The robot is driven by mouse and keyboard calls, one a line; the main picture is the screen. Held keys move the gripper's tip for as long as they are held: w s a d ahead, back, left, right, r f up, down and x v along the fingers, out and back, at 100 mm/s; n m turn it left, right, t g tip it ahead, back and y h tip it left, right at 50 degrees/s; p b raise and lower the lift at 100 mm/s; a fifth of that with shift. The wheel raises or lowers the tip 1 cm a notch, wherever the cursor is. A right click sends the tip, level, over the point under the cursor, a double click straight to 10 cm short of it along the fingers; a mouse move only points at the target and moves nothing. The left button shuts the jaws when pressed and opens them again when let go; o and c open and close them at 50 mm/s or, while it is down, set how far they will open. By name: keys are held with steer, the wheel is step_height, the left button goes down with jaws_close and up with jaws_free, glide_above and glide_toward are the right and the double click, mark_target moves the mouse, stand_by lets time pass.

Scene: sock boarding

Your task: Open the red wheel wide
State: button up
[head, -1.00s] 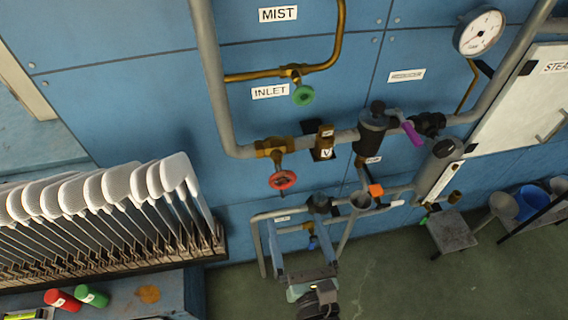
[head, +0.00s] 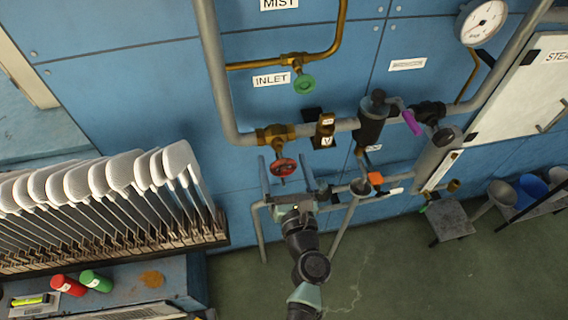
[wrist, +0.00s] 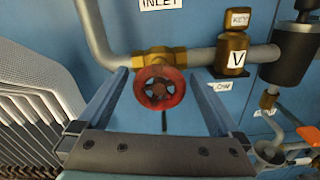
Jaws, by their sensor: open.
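The red wheel (head: 283,166) is a round handwheel on a brass valve (head: 276,134) in the grey pipe, below the INLET label. In the wrist view the red wheel (wrist: 159,88) faces me, a little above the middle. My gripper (head: 284,168) is open, and its two long fingers point up at the valve. In the head view the fingers stand either side of the wheel. In the wrist view my gripper (wrist: 160,85) shows the wheel between its fingers with a gap on each side. I cannot tell how deep the wheel sits between them.
A green wheel (head: 304,83) is on the brass pipe above. A brass block marked V (head: 325,131) and a dark cylinder (head: 371,122) stand right of the valve. Lower pipes (head: 340,190) run near my gripper. A rack of white sock boards (head: 120,175) is at left.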

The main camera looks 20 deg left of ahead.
steer(key=shift+c, duration=0.2)
steer(key=c, duration=1.2)
steer(key=shift+c, duration=0.2)
